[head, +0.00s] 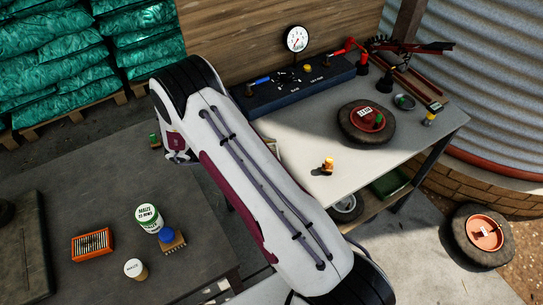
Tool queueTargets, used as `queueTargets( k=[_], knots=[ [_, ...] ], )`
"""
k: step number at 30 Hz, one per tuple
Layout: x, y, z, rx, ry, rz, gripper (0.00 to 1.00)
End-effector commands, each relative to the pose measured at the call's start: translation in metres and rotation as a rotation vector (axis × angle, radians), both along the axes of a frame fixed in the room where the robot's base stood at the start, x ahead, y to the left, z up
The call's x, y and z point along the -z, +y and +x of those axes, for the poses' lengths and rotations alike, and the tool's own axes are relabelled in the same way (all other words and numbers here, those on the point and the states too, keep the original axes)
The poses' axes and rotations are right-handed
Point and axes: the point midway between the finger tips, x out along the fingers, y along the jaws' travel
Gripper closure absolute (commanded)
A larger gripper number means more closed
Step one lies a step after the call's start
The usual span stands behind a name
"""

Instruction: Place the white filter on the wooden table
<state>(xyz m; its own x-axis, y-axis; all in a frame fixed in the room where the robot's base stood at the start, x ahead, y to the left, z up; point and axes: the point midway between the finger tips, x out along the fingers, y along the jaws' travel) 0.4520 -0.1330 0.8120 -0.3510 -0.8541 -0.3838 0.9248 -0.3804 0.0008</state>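My arm crosses the middle of the head view, and my gripper does not show; the arm seems to hide it. I cannot make out a white filter for certain. A pale object (275,151) peeks out beside my arm on the light bench, mostly hidden. On the dark table (90,185) at left, whose material I cannot tell, stand a white can with a green-lettered label (149,215) and a small tan jar with a white lid (135,269).
The dark table also holds an orange crate (93,244) and a blue-topped item (167,236). The light bench (300,195) bears a gauge panel (300,90), a small orange figure-like item (328,165) and a wheel (366,122). Another wheel (483,234) lies on the floor.

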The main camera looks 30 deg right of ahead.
Motion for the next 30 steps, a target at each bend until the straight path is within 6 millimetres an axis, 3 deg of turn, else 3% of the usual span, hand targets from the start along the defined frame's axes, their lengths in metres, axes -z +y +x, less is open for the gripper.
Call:
queueTargets(
  k=[14, 15, 16, 30],
  knots=[
    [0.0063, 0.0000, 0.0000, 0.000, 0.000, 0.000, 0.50],
    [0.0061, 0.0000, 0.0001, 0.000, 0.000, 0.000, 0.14],
    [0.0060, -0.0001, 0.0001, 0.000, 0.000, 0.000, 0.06],
    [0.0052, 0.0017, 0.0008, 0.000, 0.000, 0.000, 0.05]
  ],
)
